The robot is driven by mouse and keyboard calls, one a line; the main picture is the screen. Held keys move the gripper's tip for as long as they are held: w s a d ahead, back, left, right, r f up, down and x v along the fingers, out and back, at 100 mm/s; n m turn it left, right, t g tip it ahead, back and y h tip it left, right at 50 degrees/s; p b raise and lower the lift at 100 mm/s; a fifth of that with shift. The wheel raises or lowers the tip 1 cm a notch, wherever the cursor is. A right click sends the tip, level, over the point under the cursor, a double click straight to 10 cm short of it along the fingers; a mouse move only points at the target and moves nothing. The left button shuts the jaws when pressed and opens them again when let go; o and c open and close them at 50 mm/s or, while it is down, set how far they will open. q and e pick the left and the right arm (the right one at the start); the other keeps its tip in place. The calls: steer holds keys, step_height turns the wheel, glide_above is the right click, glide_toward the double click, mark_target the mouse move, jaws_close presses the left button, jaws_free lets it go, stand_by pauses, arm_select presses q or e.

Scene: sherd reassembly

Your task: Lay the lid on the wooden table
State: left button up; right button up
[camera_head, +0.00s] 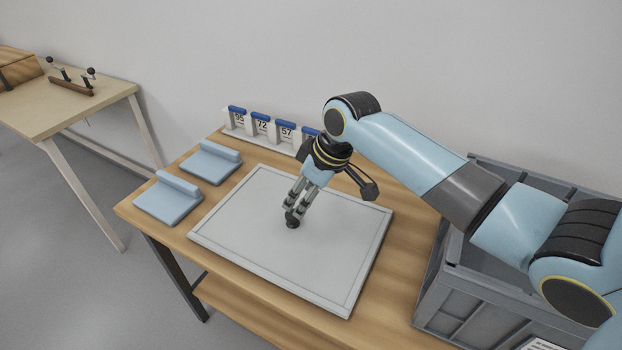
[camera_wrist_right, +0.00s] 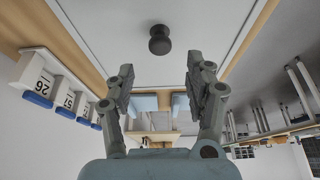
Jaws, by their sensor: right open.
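The lid (camera_head: 250,200) is a flat, pale grey rectangular panel with a raised rim and a small dark knob (camera_head: 292,224) near its middle. It lies flat on the wooden table (camera_head: 135,209). My right gripper (camera_head: 296,210) points down at the knob, its fingertips just by it. In the right wrist view the gripper (camera_wrist_right: 162,76) is open and empty, and the knob (camera_wrist_right: 160,42) stands on the lid (camera_wrist_right: 105,28) just beyond the fingertips. My left gripper is not in view.
Two blue pads (camera_head: 168,198) lie at the table's left end. Numbered blue-topped holders (camera_head: 261,127) stand along the back edge. A grey crate (camera_head: 462,306) stands at the right under my right arm. Another table (camera_head: 40,113) stands at the far left.

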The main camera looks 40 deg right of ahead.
steer(key=v, duration=0.5)
steer(key=shift+a+f, duration=0.1)
stand_by(0.4)
